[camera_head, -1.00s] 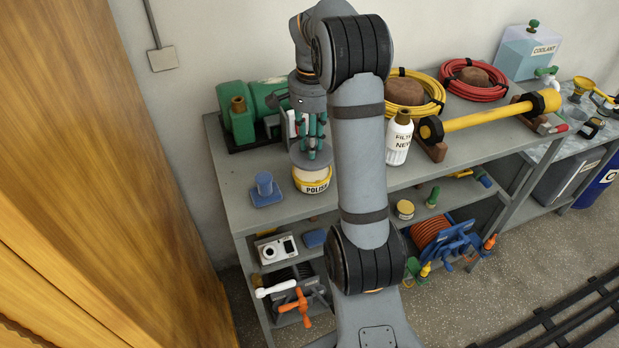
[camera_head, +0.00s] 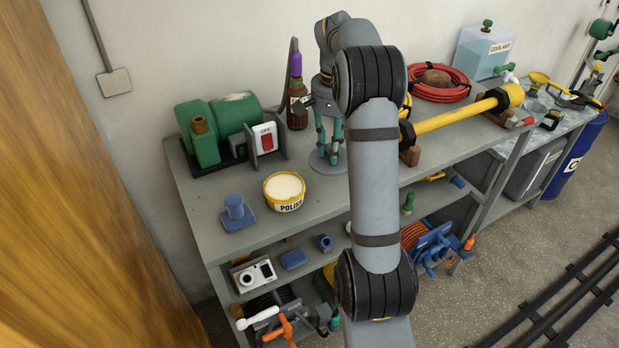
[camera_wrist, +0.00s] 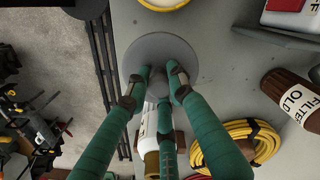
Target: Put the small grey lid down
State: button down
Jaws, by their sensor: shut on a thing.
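The small grey lid (camera_head: 322,164) is a round disc under my gripper (camera_head: 328,150), at or just above the grey bench top. I cannot tell whether it touches. In the wrist view the lid (camera_wrist: 178,48) looks level, and the green fingers of my gripper (camera_wrist: 155,82) are shut on its central knob. The yellow POLISH tin (camera_head: 284,192) stands to the left of the lid in the head view, its top uncovered with pale contents showing. A strip of bare bench separates tin and lid.
A green motor with an OFF switch (camera_head: 267,138) and a brown bottle (camera_head: 297,105) stand behind. A blue knobbed block (camera_head: 236,212) sits left of the tin.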

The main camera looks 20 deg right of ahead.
jog(key=shift+f, duration=3.55)
jog(key=shift+f, duration=0.2)
jog(key=c, duration=1.5)
grip_release()
notch_tip(320, 180, up, 12)
jog(key=shift+r+p, duration=0.2)
jog(key=shift+p, duration=0.6)
